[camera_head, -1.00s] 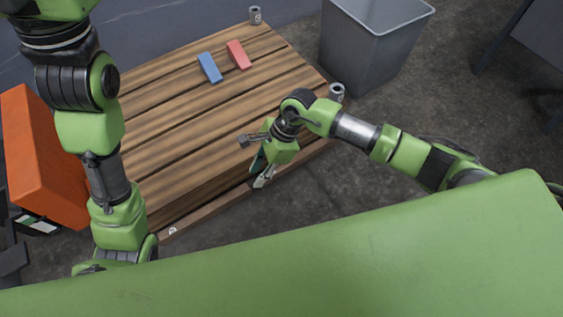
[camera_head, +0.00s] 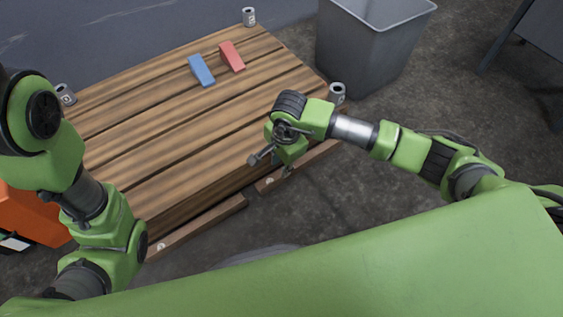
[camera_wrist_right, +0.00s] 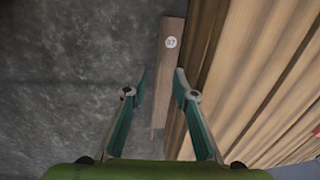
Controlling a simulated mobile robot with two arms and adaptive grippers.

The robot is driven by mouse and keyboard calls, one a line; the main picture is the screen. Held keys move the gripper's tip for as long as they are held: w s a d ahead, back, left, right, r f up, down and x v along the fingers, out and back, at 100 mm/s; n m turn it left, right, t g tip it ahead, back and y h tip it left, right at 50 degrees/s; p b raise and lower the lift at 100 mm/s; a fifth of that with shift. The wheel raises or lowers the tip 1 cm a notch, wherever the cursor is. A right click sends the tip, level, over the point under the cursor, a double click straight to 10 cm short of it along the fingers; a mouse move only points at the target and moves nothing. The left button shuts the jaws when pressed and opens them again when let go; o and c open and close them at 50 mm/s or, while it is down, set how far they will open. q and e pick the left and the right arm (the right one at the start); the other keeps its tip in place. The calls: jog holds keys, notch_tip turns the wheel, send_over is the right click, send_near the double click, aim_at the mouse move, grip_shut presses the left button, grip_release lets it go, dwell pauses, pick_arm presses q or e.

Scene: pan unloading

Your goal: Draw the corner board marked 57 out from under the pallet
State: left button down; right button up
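The corner board marked 57 (camera_wrist_right: 164,85) is a narrow brown strip beside the pallet's slats (camera_wrist_right: 228,85) in the right wrist view. Its white round 57 label is near the upper end. My right gripper (camera_wrist_right: 161,72) is open, its two fingers apart over the board; the right fingertip overlaps the board's edge. I cannot tell how high the fingers are above it. In the head view my right gripper (camera_head: 284,172) is at the front edge of the wooden pallet (camera_head: 170,130), by a labelled board (camera_head: 312,160) whose number is unreadable there. My left gripper is out of view.
Another labelled board (camera_head: 200,225) lies along the pallet's front left. A grey bin (camera_head: 365,50) stands behind right. An orange object (camera_head: 35,218) is at left.

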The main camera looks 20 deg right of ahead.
aim_at(279, 179)
jog(key=f+b, duration=0.2)
jog(key=f, duration=0.2)
jog(key=w+f+b, duration=0.1)
jog(key=f+b, duration=0.2)
jog(key=f, duration=0.1)
jog(key=f+b, duration=0.2)
jog(key=f, duration=0.2)
jog(key=shift+w+a+f, duration=0.1)
jog(key=shift+w+a, duration=0.05)
jog(key=shift+a, duration=0.1)
grip_shut()
